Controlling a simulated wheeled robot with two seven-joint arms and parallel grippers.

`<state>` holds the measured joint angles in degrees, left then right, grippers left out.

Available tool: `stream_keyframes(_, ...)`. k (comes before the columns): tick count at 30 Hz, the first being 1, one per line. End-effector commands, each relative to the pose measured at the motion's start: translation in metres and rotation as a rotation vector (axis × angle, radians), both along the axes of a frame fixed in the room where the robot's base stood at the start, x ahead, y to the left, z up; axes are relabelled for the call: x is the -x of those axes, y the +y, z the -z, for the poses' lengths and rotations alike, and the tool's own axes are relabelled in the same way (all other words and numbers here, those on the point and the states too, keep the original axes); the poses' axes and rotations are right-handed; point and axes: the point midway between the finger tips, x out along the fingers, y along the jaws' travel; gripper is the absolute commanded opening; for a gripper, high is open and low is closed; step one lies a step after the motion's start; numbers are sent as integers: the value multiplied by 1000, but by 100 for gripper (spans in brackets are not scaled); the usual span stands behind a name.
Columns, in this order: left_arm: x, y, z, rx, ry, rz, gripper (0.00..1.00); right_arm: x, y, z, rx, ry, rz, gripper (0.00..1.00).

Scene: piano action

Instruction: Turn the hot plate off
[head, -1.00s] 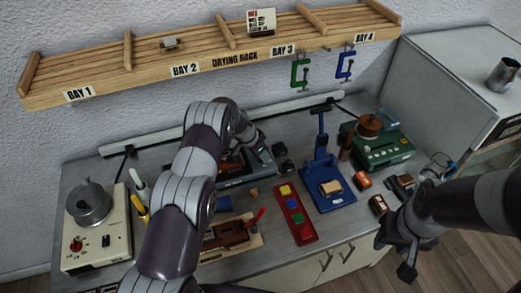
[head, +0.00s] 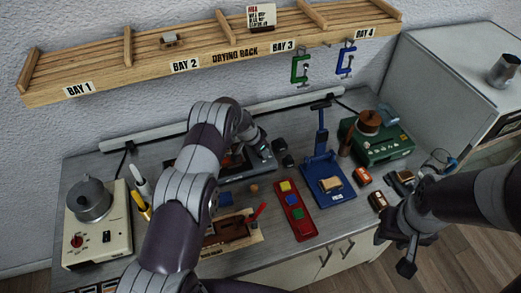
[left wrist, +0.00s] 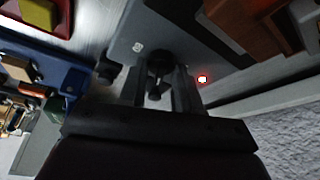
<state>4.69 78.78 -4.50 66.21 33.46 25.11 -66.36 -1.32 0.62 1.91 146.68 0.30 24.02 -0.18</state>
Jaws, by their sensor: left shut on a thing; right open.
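A grey flat device, seemingly the hot plate, lies mid-bench, partly hidden by my left arm in the head view (head: 240,176). In the left wrist view its grey top (left wrist: 200,50) has a dark knob (left wrist: 158,62) and a red lamp (left wrist: 203,78), which is lit. Brown and orange blocks (left wrist: 258,28) rest on it. My left gripper (left wrist: 160,88) is shut on the knob, with a finger on each side; in the head view its fingertips are mostly hidden. My right gripper (head: 400,250) is open and empty at the bench's right front edge.
A cream unit (head: 98,240) with a grey pot stands at the left, a green unit (head: 378,150) at the right. A red tray (head: 301,228) and a blue stand (head: 328,190) are right of my left arm. The drying rack (head: 215,62) hangs above.

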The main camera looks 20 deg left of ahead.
Motion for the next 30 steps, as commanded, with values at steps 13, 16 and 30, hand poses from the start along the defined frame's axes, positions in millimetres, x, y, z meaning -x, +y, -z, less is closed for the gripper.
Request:
stream_keyframes(13,1,-2,0,-3,-1,-333,2,0,0,12,0,0,0,41)
stream_keyframes(16,1,-3,1,-4,-1,-426,2,0,0,14,0,0,0,41)
stream_keyframes(30,0,-6,10,-1,-5,-860,2,0,0,83,0,0,0,41)
